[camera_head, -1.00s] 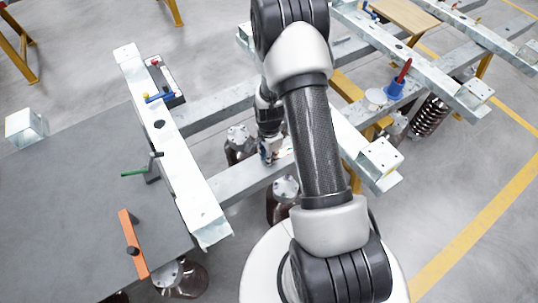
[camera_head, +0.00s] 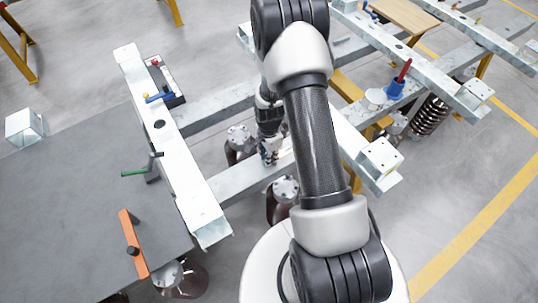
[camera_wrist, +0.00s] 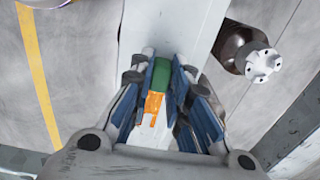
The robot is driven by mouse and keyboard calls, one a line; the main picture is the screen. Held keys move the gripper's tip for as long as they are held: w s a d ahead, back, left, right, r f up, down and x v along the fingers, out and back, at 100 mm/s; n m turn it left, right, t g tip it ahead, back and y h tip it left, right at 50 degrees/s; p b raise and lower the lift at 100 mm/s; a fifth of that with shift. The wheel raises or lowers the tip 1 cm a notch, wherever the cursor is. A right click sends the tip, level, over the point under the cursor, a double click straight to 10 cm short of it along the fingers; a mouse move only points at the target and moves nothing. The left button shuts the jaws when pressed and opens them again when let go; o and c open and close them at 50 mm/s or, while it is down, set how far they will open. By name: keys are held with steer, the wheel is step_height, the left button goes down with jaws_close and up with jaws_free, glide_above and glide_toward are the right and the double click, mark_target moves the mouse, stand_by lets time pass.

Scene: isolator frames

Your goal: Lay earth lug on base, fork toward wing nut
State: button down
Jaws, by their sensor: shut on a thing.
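My gripper (camera_wrist: 165,112) is shut on the earth lug, which shows as a green sleeve (camera_wrist: 161,78) with an orange, copper-like part (camera_wrist: 153,104) between the blue-padded fingers in the wrist view. The lug is over a pale metal beam (camera_wrist: 178,28); I cannot tell whether it touches it. In the head view my gripper (camera_head: 268,152) is small and partly behind my arm, above the lower galvanised cross beam (camera_head: 240,181), and the lug cannot be made out there. I cannot pick out the wing nut or the base for certain.
Brown insulators with grey metal caps stand near the beam, one (camera_head: 284,188) below my gripper, another (camera_wrist: 248,50) in the wrist view. A long galvanised rail (camera_head: 185,155) and a dark table (camera_head: 80,200) lie left. A blue holder (camera_head: 394,89) stands right.

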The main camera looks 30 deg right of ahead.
step_height(320, 180, up, 10)
steer(key=p, duration=0.6)
steer(key=shift+p, duration=0.3)
